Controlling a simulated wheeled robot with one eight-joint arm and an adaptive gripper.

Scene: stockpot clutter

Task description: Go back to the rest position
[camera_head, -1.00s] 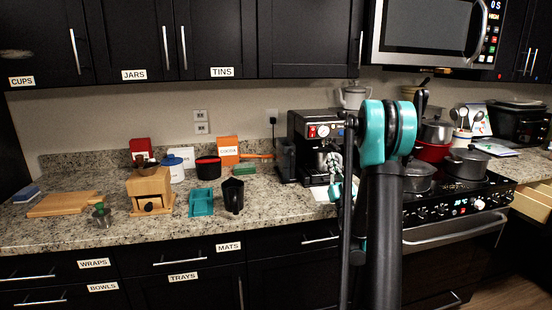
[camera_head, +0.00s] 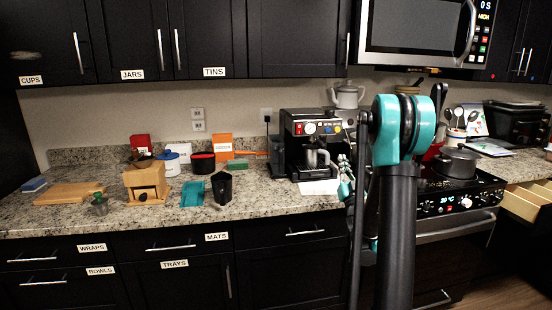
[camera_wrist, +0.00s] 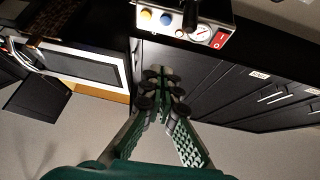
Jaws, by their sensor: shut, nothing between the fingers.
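My gripper (camera_head: 345,182) is in front of the counter, just right of the espresso machine (camera_head: 308,128), partly hidden behind my own arm. In the wrist view, its two green-padded fingers (camera_wrist: 163,78) come together at the tips with nothing held between them. The espresso machine's button panel and gauge (camera_wrist: 195,32) show at the top of that view, apart from the fingers. A metal jug (camera_head: 318,160) stands under the machine's spout.
The stove (camera_head: 460,200) with a dark pot (camera_head: 457,164) is on the right, partly behind my arm. A black pitcher (camera_head: 222,188), a blue tray (camera_head: 194,193), a wooden grinder (camera_head: 146,183) and a cutting board (camera_head: 68,193) stand on the counter (camera_head: 270,207). An open drawer (camera_head: 525,203) is at far right.

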